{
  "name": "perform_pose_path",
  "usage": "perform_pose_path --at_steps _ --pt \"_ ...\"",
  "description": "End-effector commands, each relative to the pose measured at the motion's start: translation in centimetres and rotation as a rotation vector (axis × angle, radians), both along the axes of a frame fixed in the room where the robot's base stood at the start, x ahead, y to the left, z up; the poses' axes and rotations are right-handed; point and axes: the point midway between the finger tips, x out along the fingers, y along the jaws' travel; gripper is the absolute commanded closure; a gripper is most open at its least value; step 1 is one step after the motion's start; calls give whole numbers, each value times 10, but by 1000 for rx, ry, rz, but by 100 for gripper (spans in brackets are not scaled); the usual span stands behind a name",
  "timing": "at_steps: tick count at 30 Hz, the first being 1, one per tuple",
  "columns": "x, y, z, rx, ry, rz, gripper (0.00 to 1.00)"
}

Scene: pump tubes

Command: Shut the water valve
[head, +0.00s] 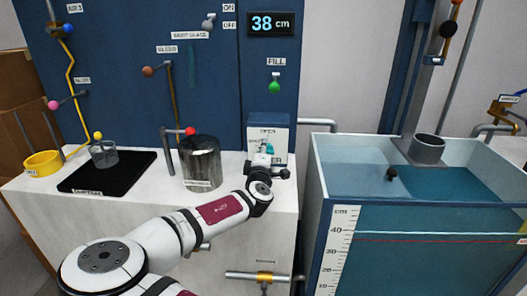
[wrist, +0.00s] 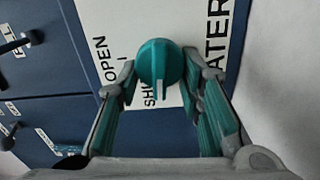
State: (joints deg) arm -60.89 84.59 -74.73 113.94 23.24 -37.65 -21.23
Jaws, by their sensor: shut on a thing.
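The water valve is a round teal knob (wrist: 158,60) on a white panel (wrist: 105,15) lettered OPEN, SHU(T) and (W)ATER in the wrist view. A pale mark on the knob points to the bottom of that picture, on the side of the partly hidden SHUT lettering. My gripper (wrist: 160,68) has a finger on each side of the knob and is shut on it. In the head view my gripper (head: 264,158) is at the front of the white valve box (head: 283,130), hiding most of the knob.
A steel cylinder (head: 200,165) stands left of my gripper, below a red-knobbed tap (head: 190,131). The water tank (head: 345,195) is to the right, with a display (head: 270,24) reading 38 cm above. A green-ended fill lever (head: 274,87) hangs above the box.

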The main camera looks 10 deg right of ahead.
Motion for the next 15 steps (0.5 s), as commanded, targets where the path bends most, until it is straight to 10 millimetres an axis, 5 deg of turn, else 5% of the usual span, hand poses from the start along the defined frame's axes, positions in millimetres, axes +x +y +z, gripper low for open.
perform_pose_path --at_steps 15 --pt "0 0 -2 -113 38 0 94"
